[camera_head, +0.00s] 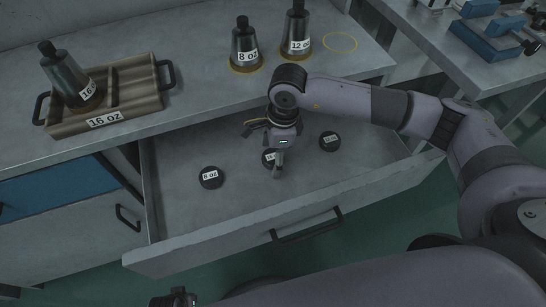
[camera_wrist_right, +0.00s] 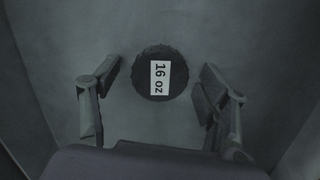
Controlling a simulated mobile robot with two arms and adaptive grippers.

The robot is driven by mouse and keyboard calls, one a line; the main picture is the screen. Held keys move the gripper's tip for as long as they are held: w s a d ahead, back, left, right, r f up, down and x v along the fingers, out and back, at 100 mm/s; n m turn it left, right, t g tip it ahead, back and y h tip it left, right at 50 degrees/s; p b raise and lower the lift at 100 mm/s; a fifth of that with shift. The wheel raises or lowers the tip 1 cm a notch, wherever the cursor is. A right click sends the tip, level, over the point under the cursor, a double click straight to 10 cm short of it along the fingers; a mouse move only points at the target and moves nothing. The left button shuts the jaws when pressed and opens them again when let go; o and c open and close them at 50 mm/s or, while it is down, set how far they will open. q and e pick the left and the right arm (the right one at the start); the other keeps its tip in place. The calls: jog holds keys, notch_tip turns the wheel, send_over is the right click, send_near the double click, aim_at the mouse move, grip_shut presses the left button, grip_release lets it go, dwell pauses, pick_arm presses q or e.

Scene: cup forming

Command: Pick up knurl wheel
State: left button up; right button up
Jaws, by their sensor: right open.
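My right gripper (camera_head: 277,165) points down into the open drawer, over the middle one of three dark round knurl wheels. In the right wrist view its two fingers (camera_wrist_right: 161,70) are spread apart, and a knurl wheel (camera_wrist_right: 158,90) labelled 16 oz lies between them with a gap on each side. In the head view this wheel (camera_head: 267,159) is partly hidden by the gripper. A wheel (camera_head: 211,178) labelled 8 oz lies to the left, and another wheel (camera_head: 329,141) lies to the right, its label too small to read surely. A dark part at the bottom edge may be my left gripper (camera_head: 175,298).
The drawer (camera_head: 230,221) is pulled out, with walls around the wheels. On the counter (camera_head: 190,118) stand a wooden tray (camera_head: 133,100) holding a 16 oz cup form and two more forms, 8 oz (camera_head: 245,45) and 12 oz (camera_head: 296,32). A blue device (camera_head: 490,42) is at upper right.

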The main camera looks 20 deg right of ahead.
jog(key=shift+r, duration=0.1)
jog(key=c, duration=1.5)
